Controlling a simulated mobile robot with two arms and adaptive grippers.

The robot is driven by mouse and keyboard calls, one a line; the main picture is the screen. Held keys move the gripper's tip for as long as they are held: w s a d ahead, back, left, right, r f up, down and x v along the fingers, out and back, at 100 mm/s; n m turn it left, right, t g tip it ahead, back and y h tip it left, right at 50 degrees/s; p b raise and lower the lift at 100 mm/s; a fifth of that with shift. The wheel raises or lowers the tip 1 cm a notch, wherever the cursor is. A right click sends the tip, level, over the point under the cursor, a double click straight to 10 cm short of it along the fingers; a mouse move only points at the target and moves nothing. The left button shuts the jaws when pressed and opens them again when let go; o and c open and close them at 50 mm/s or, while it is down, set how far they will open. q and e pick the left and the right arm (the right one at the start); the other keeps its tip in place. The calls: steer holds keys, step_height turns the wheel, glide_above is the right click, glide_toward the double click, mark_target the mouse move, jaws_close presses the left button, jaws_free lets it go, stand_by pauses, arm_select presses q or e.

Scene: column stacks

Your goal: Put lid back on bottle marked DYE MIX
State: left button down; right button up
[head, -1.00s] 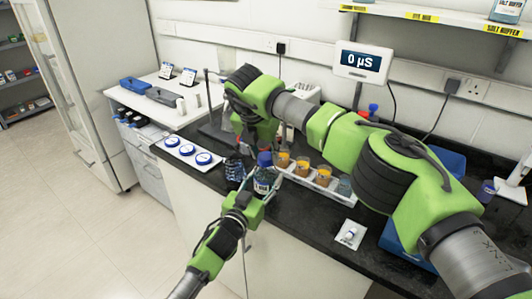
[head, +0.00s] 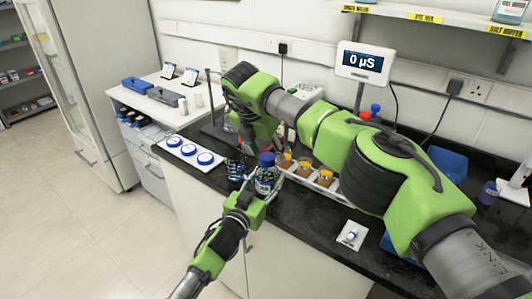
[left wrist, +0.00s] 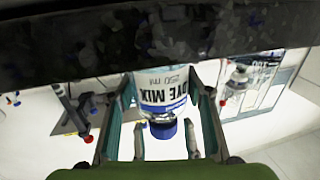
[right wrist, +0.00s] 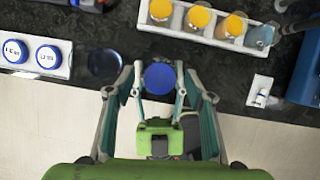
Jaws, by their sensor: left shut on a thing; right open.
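The clear bottle marked DYE MIX (left wrist: 163,88) is between the fingers of my left gripper (head: 256,194), which is shut on it at the counter's front edge. The bottle also shows in the head view (head: 266,178). A blue lid (head: 266,159) sits at the bottle's mouth; whether it is fully screwed down cannot be told. In the right wrist view my right gripper (right wrist: 160,84) is open, its fingers on either side of the blue lid (right wrist: 159,78) seen from above. In the head view the right gripper's fingertips are partly hidden near the lid.
A dark glass container (head: 235,169) stands close beside the bottle. A small white dish (head: 351,235) lies to the right.

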mark_target(266, 157)
step_height(266, 157, up, 4)
steer(key=shift+r, duration=0.1)
steer(key=o, duration=0.5)
steer(key=shift+o, duration=0.2)
steer(key=v, duration=1.2)
steer(key=shift+a, duration=0.1)
arm_select(q)
steer(key=c, duration=1)
jaws_free()
